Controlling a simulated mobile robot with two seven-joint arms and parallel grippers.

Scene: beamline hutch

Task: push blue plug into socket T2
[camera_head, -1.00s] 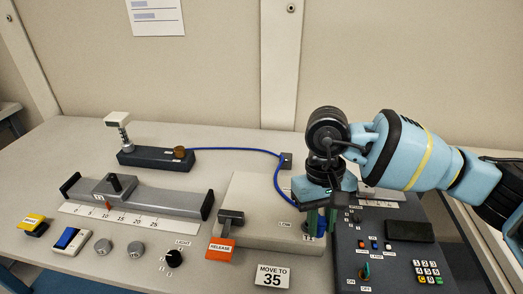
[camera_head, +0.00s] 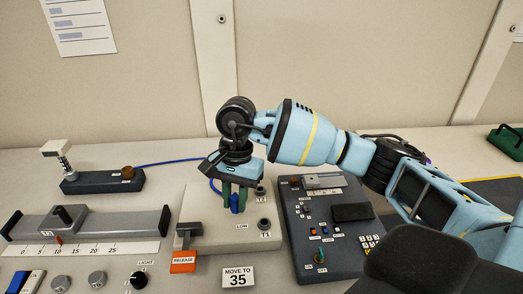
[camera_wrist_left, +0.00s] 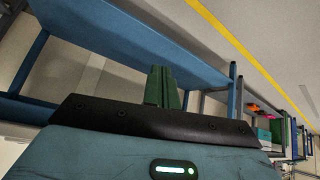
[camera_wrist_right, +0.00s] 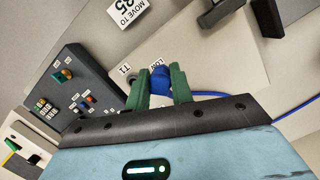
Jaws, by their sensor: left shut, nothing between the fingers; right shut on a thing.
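My right gripper (camera_head: 236,190) is shut on the blue plug (camera_head: 237,204), holding it upright over the pale panel (camera_head: 200,215). The plug also shows between the green fingers in the right wrist view (camera_wrist_right: 160,80). Socket T2 (camera_head: 260,189) is just right of the gripper in the head view, partly crowded by it. The plug is beside T2, not in it; its exact height above the panel is hard to tell. Socket T1 (camera_head: 264,224) is empty, nearer the front. My left gripper (camera_wrist_left: 162,88) is shut and empty, away from the table, and out of the head view.
A blue cable (camera_head: 165,163) runs from the plug toward the dark block (camera_head: 100,182) at back left. The orange RELEASE lever (camera_head: 183,262) is front left of the plug. A dark control box (camera_head: 315,262) stands right of the panel. A slide rail (camera_head: 140,222) lies left.

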